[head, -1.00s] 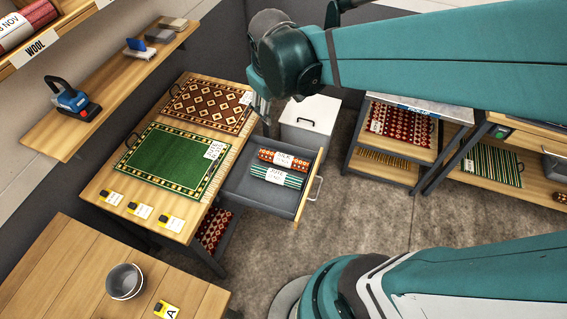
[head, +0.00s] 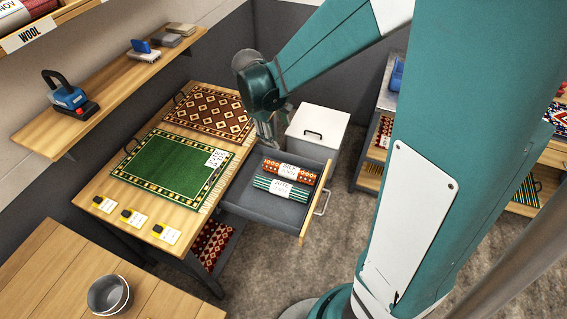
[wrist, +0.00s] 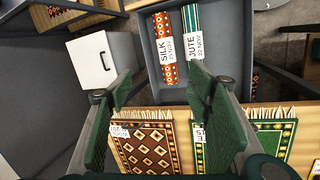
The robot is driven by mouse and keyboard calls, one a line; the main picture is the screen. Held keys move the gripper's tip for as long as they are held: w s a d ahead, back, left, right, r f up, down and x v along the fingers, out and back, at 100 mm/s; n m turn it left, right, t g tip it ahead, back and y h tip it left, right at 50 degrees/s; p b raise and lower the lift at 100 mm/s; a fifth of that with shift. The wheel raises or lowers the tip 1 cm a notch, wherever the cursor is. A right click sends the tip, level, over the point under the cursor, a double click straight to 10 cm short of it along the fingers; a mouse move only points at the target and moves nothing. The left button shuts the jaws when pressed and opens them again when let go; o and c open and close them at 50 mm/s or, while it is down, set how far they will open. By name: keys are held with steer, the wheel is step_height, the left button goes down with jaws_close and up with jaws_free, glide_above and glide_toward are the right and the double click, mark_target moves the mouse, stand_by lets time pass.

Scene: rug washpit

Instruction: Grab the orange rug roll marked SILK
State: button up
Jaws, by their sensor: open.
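The orange patterned rug roll (head: 302,175) with a white SILK tag lies in the open grey drawer (head: 255,207), behind the green striped roll (head: 296,194) tagged JUTE. In the wrist view the SILK roll (wrist: 166,72) lies left of the JUTE roll (wrist: 192,20), clear of my fingers. My gripper (head: 266,135) hangs at the drawer's back left corner, apart from the rolls. In the wrist view my gripper (wrist: 160,120) has its two green fingers wide apart with nothing between them.
A wooden table (head: 95,188) beside the drawer holds a green rug (head: 165,170) and a brown diamond rug (head: 213,112). A white cabinet (head: 318,130) stands behind the drawer. The drawer front with its handle (head: 322,201) juts over the floor.

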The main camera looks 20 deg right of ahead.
mark_target(285, 168)
steer(key=w+f+g+b, duration=0.1)
steer(key=f+b, duration=0.1)
steer(key=f, duration=0.5)
steer(key=w+d+f+n+h+b, duration=0.1)
steer(key=w+f+b, duration=0.1)
steer(key=f, duration=0.6)
steer(key=w+f+n+g+b, duration=0.1)
steer(key=w+f+b, duration=0.1)
steer(key=f, duration=0.5)
steer(key=shift+d+f+g+h+b, duration=0.2)
steer(key=shift+g+h+b, duration=0.1)
steer(key=shift+b, duration=0.5)
steer(key=shift+f, duration=0.1)
steer(key=shift+b+x, duration=0.3)
steer(key=shift+x, duration=0.95)
steer(key=shift+b+x, duration=0.9)
steer(key=shift+x, duration=1.7)
steer(key=shift+d, duration=0.2)
steer(key=c, duration=1.1)
